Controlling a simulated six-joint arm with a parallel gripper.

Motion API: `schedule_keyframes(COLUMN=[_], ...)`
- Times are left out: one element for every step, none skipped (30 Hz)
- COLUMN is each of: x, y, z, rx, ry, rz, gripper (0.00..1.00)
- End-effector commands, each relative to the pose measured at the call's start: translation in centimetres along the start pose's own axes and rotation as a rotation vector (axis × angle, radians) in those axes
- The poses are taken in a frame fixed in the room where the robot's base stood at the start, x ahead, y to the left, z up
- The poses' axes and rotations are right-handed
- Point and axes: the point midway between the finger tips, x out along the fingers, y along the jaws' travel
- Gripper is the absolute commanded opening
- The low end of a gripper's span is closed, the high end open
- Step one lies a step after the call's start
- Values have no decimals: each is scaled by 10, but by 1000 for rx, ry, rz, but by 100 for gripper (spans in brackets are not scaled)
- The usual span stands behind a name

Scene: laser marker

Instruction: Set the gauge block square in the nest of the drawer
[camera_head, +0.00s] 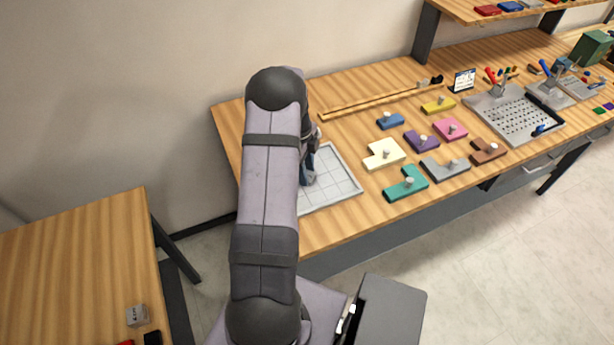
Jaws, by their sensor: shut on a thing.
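My gripper (308,171) shows only as a dark sliver beside my arm, over the left part of the white gridded tray on the bench. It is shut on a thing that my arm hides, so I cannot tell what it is. A small grey block with dark marks (138,315) sits on the separate wooden table at the lower left, well away from my gripper; I cannot tell if it is the gauge block. A drawer front with a handle (538,166) shows under the bench at the right. No nest is visible.
The gridded tray (340,187) lies near the bench's front edge. Several knobbed coloured pieces, including a cream one (383,154) and a teal one (406,185), lie to its right. A perforated grey tray (505,116) stands farther right. A wooden strip (375,98) runs behind.

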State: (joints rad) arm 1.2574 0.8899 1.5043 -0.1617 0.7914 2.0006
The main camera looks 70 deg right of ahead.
Motion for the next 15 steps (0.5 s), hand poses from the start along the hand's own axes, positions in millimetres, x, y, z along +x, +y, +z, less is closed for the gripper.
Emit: schedule_keyframes(x=[0,0,0,-1,-1,-2,-3,-5,-8,-10,-13,-17,-21,-25,-32], y=[0,0,0,0,0,0,-1,-1,-1,-2,-1,-1,-2,-1,-2], z=[0,0,0,0,0,0,0,0,0,-1,-1,-2,-2,-2,-3], rx=[0,0,0,0,0,0,0,0,0,0,1,1,1,1,2], ry=[0,0,0,0,0,0,0,-1,-1,-1,-1,-1,-2,-2,-2], rz=[-1,-1,-1,-1,-1,-1,-1,-2,-3,-4,-4,-4,-6,-5,-7], gripper=[6,6,6,6,6,6,6,6,6,6,6,6,6,6,6])
